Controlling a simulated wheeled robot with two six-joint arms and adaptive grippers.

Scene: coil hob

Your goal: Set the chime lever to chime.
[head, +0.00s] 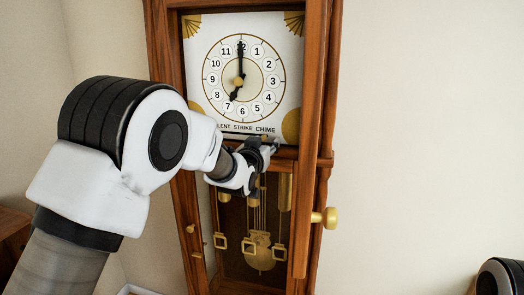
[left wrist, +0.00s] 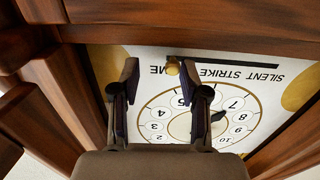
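The tall wooden clock has a white dial (head: 211,35) with SILENT, STRIKE and CHIME printed below it. In the left wrist view the dial (left wrist: 140,140) is upside down. There the chime lever's brass knob (left wrist: 173,67) stands at the CHIME end of the dark slot (left wrist: 225,65), covering part of that word. My left gripper (left wrist: 167,88) is open, one finger on each side of the knob, with visible gaps. In the head view my left gripper (head: 268,146) is just below CHIME and largely hides the lever. My right gripper is out of view.
A wooden door or frame edge (head: 312,100) with a brass knob (head: 325,217) stands close right of the gripper. Below hang brass weights (head: 285,192) and a pendulum (head: 260,257). Plain wall (head: 430,120) lies to the right.

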